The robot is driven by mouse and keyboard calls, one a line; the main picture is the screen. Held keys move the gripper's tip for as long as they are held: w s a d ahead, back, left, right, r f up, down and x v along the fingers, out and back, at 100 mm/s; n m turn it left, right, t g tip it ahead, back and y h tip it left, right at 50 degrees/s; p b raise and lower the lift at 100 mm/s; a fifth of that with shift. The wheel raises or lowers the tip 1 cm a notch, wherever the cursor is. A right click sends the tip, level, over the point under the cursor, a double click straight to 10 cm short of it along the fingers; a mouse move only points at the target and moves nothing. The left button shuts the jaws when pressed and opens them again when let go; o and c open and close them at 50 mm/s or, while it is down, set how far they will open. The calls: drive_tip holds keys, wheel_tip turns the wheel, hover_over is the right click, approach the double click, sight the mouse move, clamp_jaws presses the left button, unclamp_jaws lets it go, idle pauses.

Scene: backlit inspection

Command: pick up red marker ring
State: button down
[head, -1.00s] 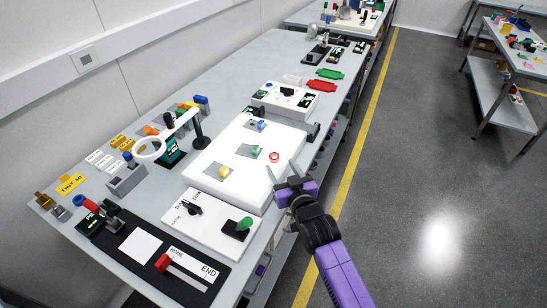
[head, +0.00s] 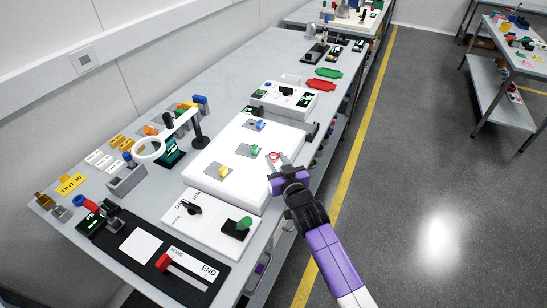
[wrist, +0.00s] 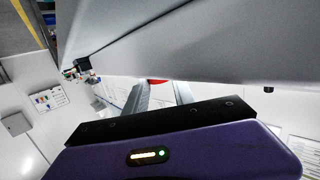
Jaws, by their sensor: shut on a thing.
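The red marker ring (head: 274,155) is at the right side of the white light panel (head: 207,173), near its edge. My gripper (head: 275,159) reaches in from the lower right, and its fingers are shut on the ring. In the wrist view the two grey fingers (wrist: 160,88) point away from me, with a bit of red ring (wrist: 158,81) between their tips. Most of the ring is hidden there. I cannot tell whether it is clear of the panel.
A white magnifier ring (head: 149,148) stands to the left. A white control box (head: 284,98) sits behind. The floor right of the bench is open.

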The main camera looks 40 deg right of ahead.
sight(276, 164)
drive_tip(key=shift+r, duration=0.15)
wheel_tip(276, 164, up, 20)
drive_tip(key=shift+b, duration=0.35)
